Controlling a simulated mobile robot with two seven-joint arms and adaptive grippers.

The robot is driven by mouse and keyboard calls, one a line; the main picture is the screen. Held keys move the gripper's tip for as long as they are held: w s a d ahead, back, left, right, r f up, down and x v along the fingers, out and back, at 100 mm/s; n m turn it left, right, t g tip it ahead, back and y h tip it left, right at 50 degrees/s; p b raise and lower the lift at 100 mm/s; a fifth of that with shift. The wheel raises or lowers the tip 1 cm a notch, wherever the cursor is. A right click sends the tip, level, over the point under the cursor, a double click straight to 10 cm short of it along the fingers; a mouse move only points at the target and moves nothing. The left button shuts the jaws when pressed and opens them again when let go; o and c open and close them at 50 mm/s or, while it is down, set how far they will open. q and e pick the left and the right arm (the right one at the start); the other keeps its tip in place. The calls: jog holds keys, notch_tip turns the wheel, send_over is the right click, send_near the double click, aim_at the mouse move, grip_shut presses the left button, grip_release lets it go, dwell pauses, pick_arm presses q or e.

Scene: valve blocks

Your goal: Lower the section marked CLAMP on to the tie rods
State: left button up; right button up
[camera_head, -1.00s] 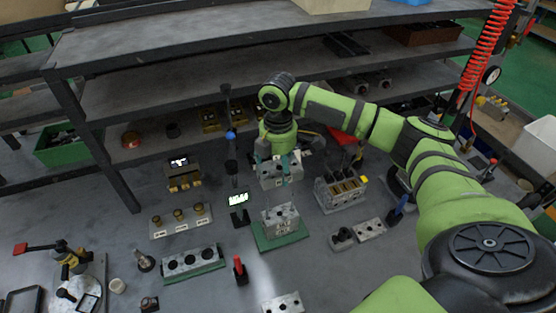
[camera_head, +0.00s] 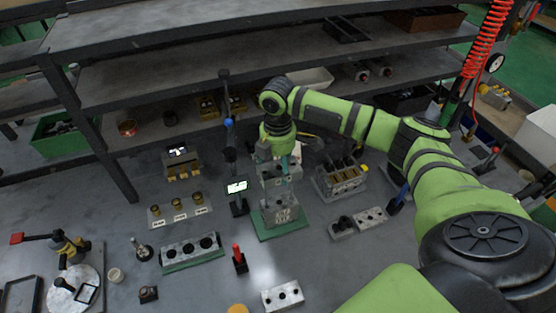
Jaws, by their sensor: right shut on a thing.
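My right gripper (camera_head: 279,161) points down and is shut on a grey metal section (camera_head: 278,178). The section is directly above a grey block stack (camera_head: 283,212) standing on a green base plate (camera_head: 262,229). The lettering on the held section is too small to read, so I cannot confirm the CLAMP mark. The tie rods cannot be made out, and I cannot tell whether the section touches the stack. My left gripper is not in view.
A small lit display (camera_head: 237,187) stands close left of the stack. A red-handled tool (camera_head: 238,260) and a holed block on green (camera_head: 190,251) stand in front left. Shelves (camera_head: 180,84) rise behind.

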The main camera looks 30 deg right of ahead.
aim_at(278, 199)
jog(key=shift+f, duration=0.45)
jog(key=shift+r, duration=0.1)
dwell(0.4)
jog(key=shift+p, duration=0.45)
dwell(0.5)
jog(key=shift+p, duration=0.45)
jog(key=shift+f+b, duration=2.65)
jog(key=shift+f, duration=2.95)
jog(key=o, duration=1.5)
